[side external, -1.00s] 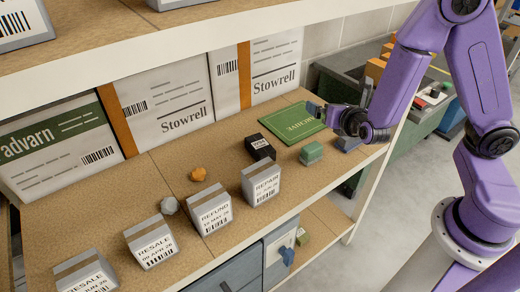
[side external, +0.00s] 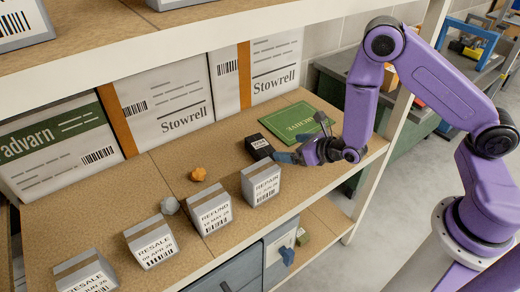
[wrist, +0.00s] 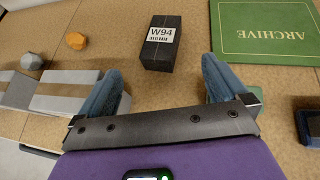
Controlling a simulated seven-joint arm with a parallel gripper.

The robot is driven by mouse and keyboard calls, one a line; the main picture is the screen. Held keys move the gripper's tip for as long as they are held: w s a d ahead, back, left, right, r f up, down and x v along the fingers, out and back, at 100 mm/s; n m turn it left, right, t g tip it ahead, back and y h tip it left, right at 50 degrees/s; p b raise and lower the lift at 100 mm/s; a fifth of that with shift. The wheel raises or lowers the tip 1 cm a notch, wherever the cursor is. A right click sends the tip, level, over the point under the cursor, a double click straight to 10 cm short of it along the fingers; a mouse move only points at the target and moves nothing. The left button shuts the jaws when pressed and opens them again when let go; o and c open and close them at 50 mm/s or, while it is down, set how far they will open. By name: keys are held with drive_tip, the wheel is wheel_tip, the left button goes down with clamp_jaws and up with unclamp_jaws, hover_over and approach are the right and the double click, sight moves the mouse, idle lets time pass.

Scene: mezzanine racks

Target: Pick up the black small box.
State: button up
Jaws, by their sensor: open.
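The black small box (side external: 258,146) lies on the shelf board just in front of the big white cartons. In the wrist view the black box (wrist: 160,45) has a white label reading W94 and sits just beyond the fingertips, between their lines. My gripper (side external: 285,155) is low over the shelf, to the right of the box. In the wrist view my gripper (wrist: 163,72) shows two blue-grey fingers spread wide with nothing between them.
A green ARCHIVE folder (side external: 298,122) lies right of the box. An orange lump (side external: 198,174) and a grey lump (side external: 169,205) lie left. An upper shelf (side external: 230,30) overhangs.

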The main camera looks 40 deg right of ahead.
sight(261, 146)
drive_tip(key=shift+x, duration=6.3)
drive_tip(key=c, duration=1.2)
